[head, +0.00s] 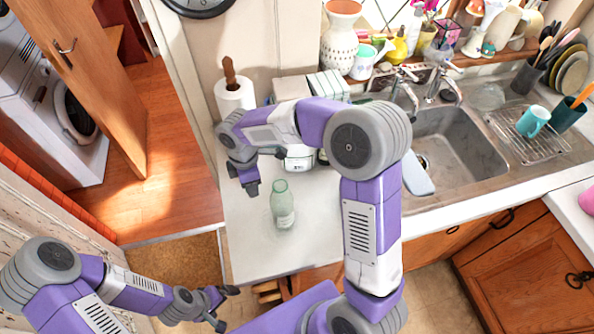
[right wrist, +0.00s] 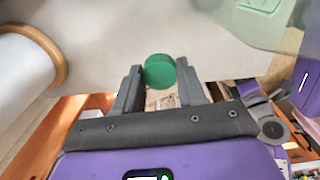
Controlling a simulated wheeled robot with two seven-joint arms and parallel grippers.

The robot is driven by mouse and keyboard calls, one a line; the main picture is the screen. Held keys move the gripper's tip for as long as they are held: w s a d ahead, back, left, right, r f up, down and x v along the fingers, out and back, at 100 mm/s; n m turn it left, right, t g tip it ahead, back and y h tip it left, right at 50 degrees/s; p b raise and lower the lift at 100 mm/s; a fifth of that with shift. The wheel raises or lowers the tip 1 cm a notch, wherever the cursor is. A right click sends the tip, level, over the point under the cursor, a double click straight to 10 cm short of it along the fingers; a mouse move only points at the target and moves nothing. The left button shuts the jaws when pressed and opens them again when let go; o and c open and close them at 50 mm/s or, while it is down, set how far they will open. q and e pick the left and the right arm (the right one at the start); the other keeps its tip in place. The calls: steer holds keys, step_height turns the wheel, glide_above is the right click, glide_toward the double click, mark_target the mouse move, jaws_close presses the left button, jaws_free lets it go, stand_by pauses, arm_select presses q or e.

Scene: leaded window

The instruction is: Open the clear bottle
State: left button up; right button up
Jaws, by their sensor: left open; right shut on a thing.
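The clear bottle (head: 283,208), pale green glass with a light label, stands upright on the counter in the head view. Its top shows no cap. My right gripper (head: 251,186) is above the counter, to the left of the bottle and apart from it. In the right wrist view, my right gripper (right wrist: 160,88) is shut on a round green cap (right wrist: 159,70), held between its fingertips. My left gripper (head: 223,303) is open and empty, low in the head view, beyond the counter's left front edge.
A paper towel roll (head: 235,94) stands at the back left of the counter (head: 250,245). My right arm hides part of the counter and sink (head: 455,150). A dish rack (head: 530,135) with a teal mug is at the right.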

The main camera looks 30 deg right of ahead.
steer(key=s+d+r+n, duration=0.1)
steer(key=d+n, duration=0.3)
steer(key=d, duration=0.2)
steer(key=n, duration=0.2)
glide_above(295, 198)
step_height(295, 198, down, 6)
steer(key=shift+r+b, duration=0.15)
steer(key=shift+b, duration=0.15)
steer(key=shift+f+b, duration=0.4)
steer(key=shift+f, duration=1.65)
steer(key=shift+f, duration=0.15)
steer(key=o, duration=1.2)
